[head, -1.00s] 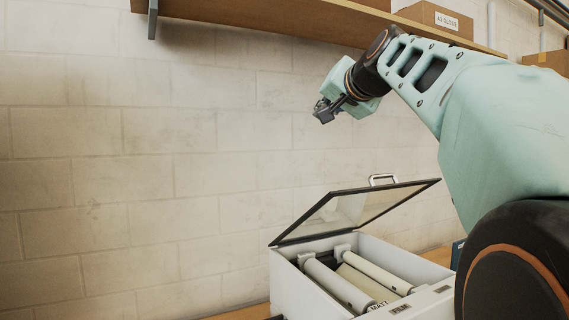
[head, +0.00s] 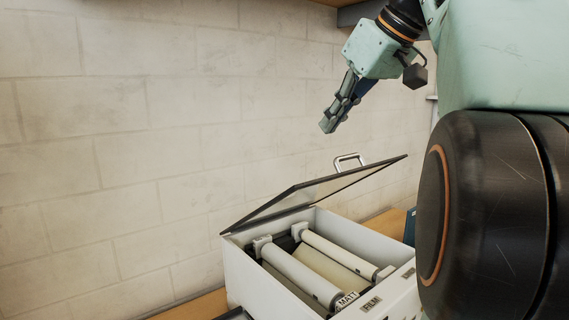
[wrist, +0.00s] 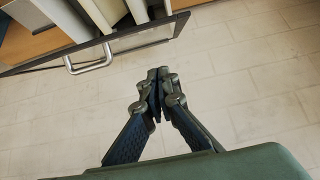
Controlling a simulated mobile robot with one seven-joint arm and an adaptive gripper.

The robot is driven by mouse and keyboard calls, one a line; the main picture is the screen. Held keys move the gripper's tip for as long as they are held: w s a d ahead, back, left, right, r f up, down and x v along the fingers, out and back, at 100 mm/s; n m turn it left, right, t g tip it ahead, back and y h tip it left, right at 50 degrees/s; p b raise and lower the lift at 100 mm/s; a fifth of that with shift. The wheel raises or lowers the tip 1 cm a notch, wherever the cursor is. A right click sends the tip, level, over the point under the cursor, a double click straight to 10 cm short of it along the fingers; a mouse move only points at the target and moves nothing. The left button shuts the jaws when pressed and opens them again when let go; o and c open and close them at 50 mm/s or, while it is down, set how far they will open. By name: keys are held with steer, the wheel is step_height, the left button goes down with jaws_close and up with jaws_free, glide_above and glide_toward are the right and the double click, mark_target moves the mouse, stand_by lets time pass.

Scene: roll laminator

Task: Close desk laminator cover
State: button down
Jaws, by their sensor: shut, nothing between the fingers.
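The laminator (head: 258,277) is a white box on the desk. Its dark-framed clear cover (head: 318,191) stands part open, tilted up, with a metal handle (head: 350,160) on its raised edge. Pale rollers (head: 305,277) lie inside the box. My gripper (head: 327,127) is shut and empty, in the air above the cover and apart from it. In the wrist view my gripper (wrist: 158,75) has its fingertips together, and the cover's handle (wrist: 88,62) and frame (wrist: 120,38) show at the upper left, beyond the tips.
A block wall (head: 120,130) runs behind the laminator. The wooden desk (head: 390,222) shows beside the box, with a blue object (head: 410,226) at its right. A shelf edge (head: 352,12) is overhead.

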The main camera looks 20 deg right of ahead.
glide_above(320, 180)
steer(key=w, duration=0.2)
steer(key=f, duration=0.4)
steer(key=a+f, duration=0.1)
steer(key=f, duration=0.1)
steer(key=shift+w, duration=0.1)
steer(key=shift+s+d+f+b, duration=0.2)
steer(key=shift+s+d+f, duration=0.05)
steer(key=shift+s+f, duration=0.25)
steer(key=shift+s+d+f+b, duration=0.2)
steer(key=shift+s+f, duration=0.15)
steer(key=shift+f, duration=0.2)
steer(key=shift+s+d+f, duration=0.1)
steer(key=shift+s+f, duration=0.15)
steer(key=shift+f, duration=0.2)
